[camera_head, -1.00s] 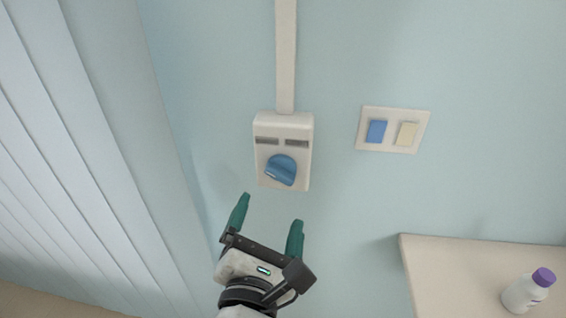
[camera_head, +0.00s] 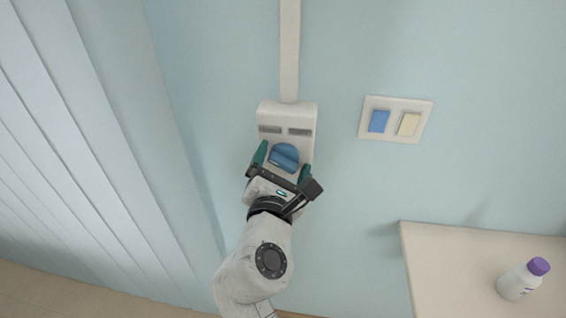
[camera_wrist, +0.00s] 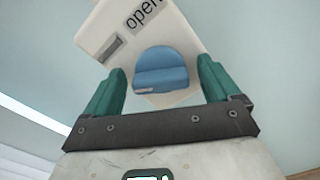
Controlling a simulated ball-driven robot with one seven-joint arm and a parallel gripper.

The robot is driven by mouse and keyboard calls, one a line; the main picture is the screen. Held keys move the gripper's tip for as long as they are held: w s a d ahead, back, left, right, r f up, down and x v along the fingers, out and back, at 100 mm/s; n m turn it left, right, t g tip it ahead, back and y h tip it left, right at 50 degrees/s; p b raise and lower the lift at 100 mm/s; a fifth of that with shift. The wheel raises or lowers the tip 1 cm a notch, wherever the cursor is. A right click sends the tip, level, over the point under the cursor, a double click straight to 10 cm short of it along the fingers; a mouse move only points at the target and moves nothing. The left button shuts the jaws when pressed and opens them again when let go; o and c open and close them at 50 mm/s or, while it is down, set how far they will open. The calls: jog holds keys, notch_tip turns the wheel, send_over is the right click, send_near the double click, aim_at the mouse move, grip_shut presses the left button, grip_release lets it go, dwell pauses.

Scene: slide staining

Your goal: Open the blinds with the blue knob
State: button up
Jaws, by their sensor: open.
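The blue knob (camera_head: 284,156) sits on a white control box (camera_head: 286,112) on the wall, below two grey label plates. In the wrist view the knob (camera_wrist: 160,70) lies ahead between my fingers, and the word "open" shows on the box (camera_wrist: 152,27). My gripper (camera_head: 282,163) is open, with one green finger on each side of the knob. In the wrist view I see a gap between the knob and both fingers (camera_wrist: 162,85). The blinds (camera_head: 70,150) hang at the left as long pale vertical slats, and they look closed.
A white conduit (camera_head: 289,50) runs up from the box. A switch plate (camera_head: 395,119) with a blue and a cream rocker is to the right. A pale counter (camera_head: 450,270) at the lower right holds a white bottle with a purple cap (camera_head: 523,279).

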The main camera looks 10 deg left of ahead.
jog(key=shift+c, duration=0.3)
jog(key=c, duration=0.9)
